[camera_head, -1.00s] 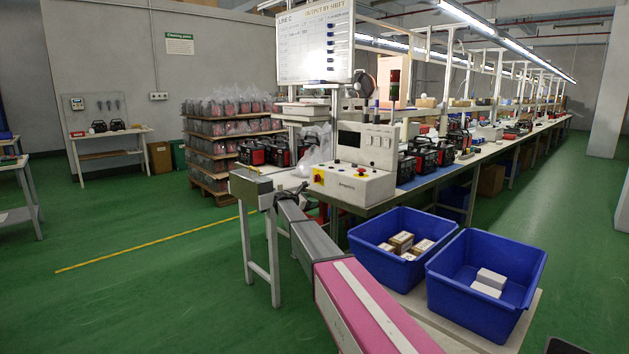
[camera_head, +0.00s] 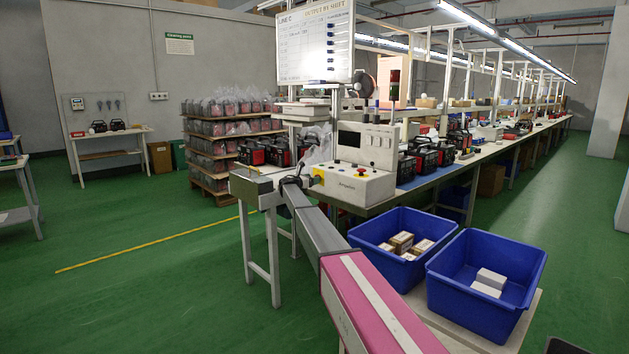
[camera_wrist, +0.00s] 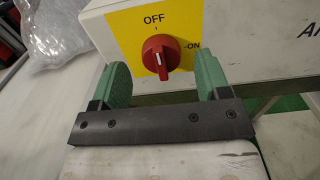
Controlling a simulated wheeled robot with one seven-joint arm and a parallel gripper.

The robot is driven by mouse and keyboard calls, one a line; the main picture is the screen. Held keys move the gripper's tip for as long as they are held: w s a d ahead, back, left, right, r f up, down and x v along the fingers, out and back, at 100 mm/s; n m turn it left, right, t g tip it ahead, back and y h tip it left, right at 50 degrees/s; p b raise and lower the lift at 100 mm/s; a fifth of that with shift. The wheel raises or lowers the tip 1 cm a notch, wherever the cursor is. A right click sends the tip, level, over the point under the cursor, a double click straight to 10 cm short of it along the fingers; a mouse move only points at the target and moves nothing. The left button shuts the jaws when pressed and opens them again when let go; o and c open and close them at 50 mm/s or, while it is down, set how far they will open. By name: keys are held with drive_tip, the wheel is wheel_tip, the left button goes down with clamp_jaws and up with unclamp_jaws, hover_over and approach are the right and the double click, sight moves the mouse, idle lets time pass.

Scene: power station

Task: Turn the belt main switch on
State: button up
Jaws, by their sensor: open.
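The belt main switch is a red rotary knob (camera_wrist: 161,54) on a yellow plate (camera_wrist: 128,25) marked OFF at the top and ON at the right. Its white pointer line stands upright, toward OFF. In the wrist view my gripper (camera_wrist: 164,82) is open, with one green finger on each side of the knob and a little below it; I cannot tell whether they touch it. In the head view my gripper (camera_head: 291,181) is at the left end of the control box (camera_head: 352,183), and the knob is largely hidden there.
A clear plastic bag (camera_wrist: 60,30) lies left of the box in the wrist view. The belt end (camera_head: 256,180) is beside the box. Green floor is free at the left.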

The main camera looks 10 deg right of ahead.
drive_tip(key=shift+x, duration=1.05)
drive_tip(key=c, duration=0.9)
